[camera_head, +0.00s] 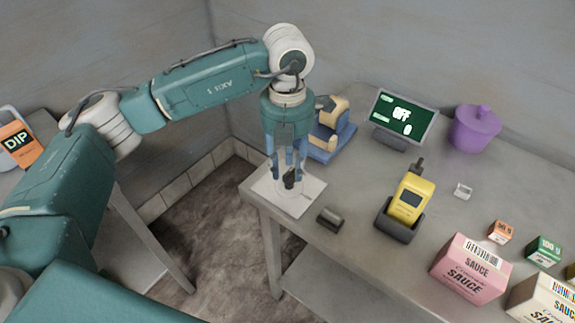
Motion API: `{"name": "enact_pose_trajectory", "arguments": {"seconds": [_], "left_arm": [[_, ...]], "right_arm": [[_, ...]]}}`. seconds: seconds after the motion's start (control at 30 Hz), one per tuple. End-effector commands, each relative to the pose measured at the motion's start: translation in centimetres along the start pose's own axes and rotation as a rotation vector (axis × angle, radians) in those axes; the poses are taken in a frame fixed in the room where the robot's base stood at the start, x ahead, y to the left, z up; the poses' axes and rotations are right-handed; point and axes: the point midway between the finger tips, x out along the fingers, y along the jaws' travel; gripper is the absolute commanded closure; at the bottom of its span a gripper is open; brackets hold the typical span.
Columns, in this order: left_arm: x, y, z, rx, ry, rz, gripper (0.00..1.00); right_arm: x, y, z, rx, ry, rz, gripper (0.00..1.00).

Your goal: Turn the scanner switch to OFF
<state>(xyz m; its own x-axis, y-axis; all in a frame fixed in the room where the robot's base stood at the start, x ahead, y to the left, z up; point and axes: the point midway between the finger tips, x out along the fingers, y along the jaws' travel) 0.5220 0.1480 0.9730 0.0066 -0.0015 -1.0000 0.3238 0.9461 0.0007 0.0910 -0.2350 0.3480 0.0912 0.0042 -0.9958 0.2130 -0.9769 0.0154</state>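A white plate (307,196) lies at the near left corner of the metal table. A small black knob (289,181) stands on it, likely the scanner switch; its pointing direction and any markings cannot be made out. My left gripper (287,178) points down over the plate, its fingers apart on either side of the knob. I cannot tell whether they touch it. A yellow handheld scanner (411,199) stands in a dark cradle (399,226) to the right. My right gripper is not in view.
A small dark block (330,218) lies by the table's front edge. A blue and tan device (331,137) stands behind my gripper. A purple lidded pot (474,128), a pink sauce box (470,264) and small cartons are on the right. A "DIP" box (20,145) is far left.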

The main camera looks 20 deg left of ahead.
Motion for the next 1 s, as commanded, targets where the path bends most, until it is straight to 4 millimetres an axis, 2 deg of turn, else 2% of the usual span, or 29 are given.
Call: {"name": "enact_pose_trajectory", "arguments": {"seconds": [0.23, 0.37, 0.47, 0.8, 1.0], "left_arm": [[0.2, -0.1, -0.1, 0.002, 0.005, -0.001, 0.64], [-0.4, -0.1, -0.1, 0.003, 0.004, -0.001, 0.64], [-1.8, 0.0, 0.0, 0.003, 0.002, 0.001, 0.64], [-8.9, 0.0, 0.0, 0.001, 0.0, 0.0, 0.64], [-11.3, 0.0, 0.0, 0.002, 0.004, 0.0, 0.64]], "right_arm": [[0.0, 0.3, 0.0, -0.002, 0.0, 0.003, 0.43], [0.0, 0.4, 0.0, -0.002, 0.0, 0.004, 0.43], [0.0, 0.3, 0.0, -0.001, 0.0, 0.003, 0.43], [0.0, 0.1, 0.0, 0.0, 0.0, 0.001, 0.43], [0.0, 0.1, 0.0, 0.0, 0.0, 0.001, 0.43]]}}
